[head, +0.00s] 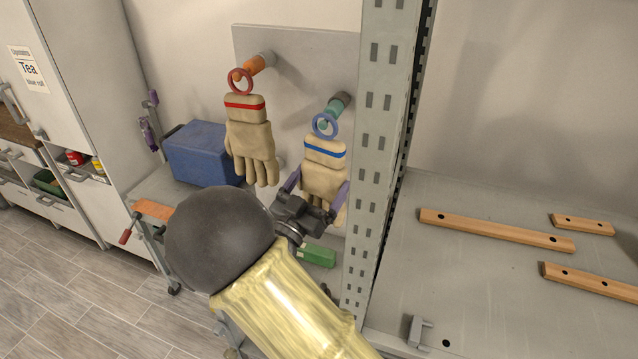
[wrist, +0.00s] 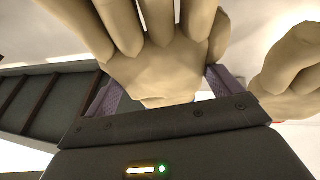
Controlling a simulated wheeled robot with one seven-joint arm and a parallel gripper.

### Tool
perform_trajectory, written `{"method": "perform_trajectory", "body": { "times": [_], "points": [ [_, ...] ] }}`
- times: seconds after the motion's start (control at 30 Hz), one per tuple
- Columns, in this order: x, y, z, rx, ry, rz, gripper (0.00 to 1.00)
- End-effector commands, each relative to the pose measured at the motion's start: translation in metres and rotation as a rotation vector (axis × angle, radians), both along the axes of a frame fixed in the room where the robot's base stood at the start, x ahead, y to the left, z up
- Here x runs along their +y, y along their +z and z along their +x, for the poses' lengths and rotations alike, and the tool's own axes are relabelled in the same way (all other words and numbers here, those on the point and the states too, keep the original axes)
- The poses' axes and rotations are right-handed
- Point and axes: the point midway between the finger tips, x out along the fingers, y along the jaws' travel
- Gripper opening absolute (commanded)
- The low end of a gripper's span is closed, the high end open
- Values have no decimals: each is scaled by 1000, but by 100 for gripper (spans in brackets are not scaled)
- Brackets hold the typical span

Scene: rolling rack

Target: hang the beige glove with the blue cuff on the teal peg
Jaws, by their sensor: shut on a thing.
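The beige glove with the blue cuff (head: 325,168) hangs upright in my gripper (head: 319,188), whose purple fingers are on either side of its palm. Its blue ring (head: 325,125) is at the top, overlapping the front end of the teal peg (head: 338,102) in the head view. I cannot tell whether the ring is around the peg or just in front of it. In the wrist view the held glove (wrist: 158,70) fills the space between the fingers, and neither ring nor peg shows.
A red-cuffed beige glove (head: 250,135) hangs from the orange peg (head: 258,62), close on the left. The grey rack upright (head: 380,130) stands close on the right. A blue box (head: 203,152) and a green box (head: 318,255) are lower down.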

Motion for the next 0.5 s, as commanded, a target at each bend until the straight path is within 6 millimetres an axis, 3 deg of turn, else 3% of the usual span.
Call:
{"method": "perform_trajectory", "body": {
  "times": [0.4,0.43,0.5],
  "points": [
    [0,0,0,-1,0,-1,67],
    [0,0,0,-1,0,-1,94],
    [0,0,0,-1,0,-1,100]
  ]
}}
